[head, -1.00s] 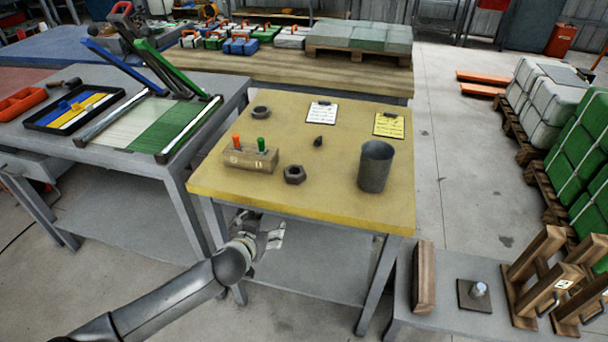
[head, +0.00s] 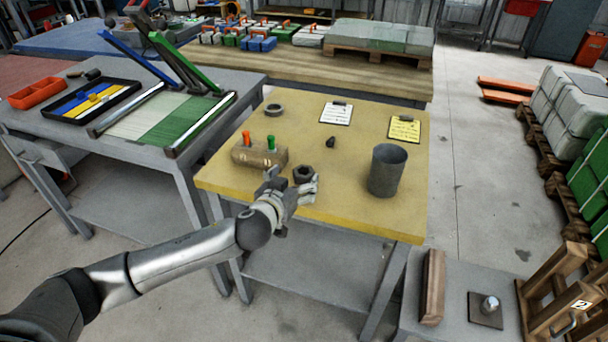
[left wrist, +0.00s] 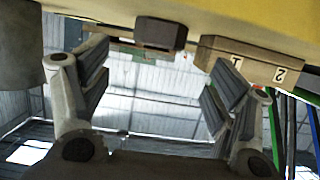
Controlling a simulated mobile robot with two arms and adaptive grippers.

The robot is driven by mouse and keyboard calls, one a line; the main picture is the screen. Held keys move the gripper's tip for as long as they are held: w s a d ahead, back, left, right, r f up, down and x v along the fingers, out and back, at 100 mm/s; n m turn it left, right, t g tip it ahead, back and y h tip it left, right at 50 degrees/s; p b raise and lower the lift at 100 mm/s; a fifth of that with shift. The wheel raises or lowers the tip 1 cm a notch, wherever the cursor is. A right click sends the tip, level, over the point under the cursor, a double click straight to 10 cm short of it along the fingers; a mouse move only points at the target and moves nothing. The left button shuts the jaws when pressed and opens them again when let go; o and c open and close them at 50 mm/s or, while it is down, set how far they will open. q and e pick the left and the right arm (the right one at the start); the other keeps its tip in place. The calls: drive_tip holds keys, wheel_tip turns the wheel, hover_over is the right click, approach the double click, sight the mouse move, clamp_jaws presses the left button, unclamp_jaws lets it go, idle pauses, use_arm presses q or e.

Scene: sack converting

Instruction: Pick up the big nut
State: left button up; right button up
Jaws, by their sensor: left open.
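The big nut (head: 303,174), a dark hex nut, lies flat on the yellow table (head: 365,212) near its front edge. In the left wrist view, which is upside down, the nut (left wrist: 160,33) shows ahead, roughly midway across between the fingers. My left gripper (head: 292,184) is open and empty at the front edge of the table, just on the near side of the nut. Its two fingers stand wide apart in the left wrist view (left wrist: 155,90). The nut is not between the fingertips; a gap shows. My right gripper is not in view.
A wooden block (head: 259,155) with orange and green pegs stands close left of the nut. A grey metal cup (head: 387,170) stands to the right. A dark ring (head: 273,109), a small dark piece (head: 331,142) and two clipboards (head: 336,113) lie farther back.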

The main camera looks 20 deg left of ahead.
sight(301, 175)
use_arm(q)
drive_tip(key=shift+f+x, duration=0.1)
drive_tip(key=shift+x, duration=1.2)
drive_tip(key=shift+f+x, duration=0.15)
drive_tip(key=shift+x, duration=1.2)
drive_tip(key=shift+s+d, duration=0.1)
drive_tip(key=c, duration=1.5)
drive_tip(key=shift+r, duration=0.6)
wheel_tip(301, 175, up, 3)
drive_tip(key=shift+f+p, duration=0.25)
drive_tip(key=shift+p, duration=0.15)
drive_tip(key=s+r, duration=0.3)
drive_tip(key=s, duration=0.1)
drive_tip(key=s+d+r, duration=0.1)
drive_tip(key=s+r, duration=0.2)
drive_tip(key=s, duration=0.2)
drive_tip(key=s+r, duration=0.3)
drive_tip(key=s, duration=0.2)
drive_tip(key=shift+d+r, duration=0.2)
drive_tip(key=shift+d, duration=0.2)
